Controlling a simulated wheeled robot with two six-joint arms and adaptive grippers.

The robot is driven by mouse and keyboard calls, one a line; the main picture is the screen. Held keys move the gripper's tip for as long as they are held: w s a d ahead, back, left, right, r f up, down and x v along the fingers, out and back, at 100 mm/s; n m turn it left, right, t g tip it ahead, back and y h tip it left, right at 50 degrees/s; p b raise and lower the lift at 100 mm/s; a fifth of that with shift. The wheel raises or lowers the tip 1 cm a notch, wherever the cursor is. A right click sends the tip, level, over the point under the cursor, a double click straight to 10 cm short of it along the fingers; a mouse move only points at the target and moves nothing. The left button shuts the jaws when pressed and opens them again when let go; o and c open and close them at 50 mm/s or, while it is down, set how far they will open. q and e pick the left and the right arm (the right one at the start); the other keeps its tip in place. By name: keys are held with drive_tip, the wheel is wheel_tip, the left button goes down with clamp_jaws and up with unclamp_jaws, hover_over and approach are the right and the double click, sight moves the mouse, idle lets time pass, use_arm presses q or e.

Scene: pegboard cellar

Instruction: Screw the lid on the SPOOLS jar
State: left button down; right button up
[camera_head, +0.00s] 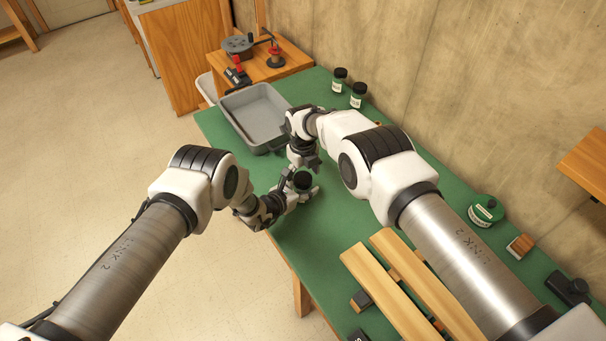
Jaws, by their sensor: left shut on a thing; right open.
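A small jar with a dark round top (302,180) stands near the table's left edge. My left gripper (303,191) is shut around its side. I cannot tell whether the dark top is a seated lid, and no label on it can be read. My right gripper (304,160) is open, just behind and above the jar, pointing down, with nothing visible in it. Two jars with dark lids and pale labels, a rear one (340,79) and a nearer one (358,95), stand by the wall. A wider green-topped container (486,210) sits at the right.
A grey tray (241,129) lies on the green table (318,232) behind my grippers. Wooden slats (371,283) lie at the front. A wooden block (521,246) and a black object (570,287) are at the right. The wall bounds the right side.

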wheel_tip(320, 180, up, 4)
drive_tip(key=shift+w+f, duration=0.1)
drive_tip(key=shift+a+r, duration=0.1)
drive_tip(key=shift+r, duration=0.2)
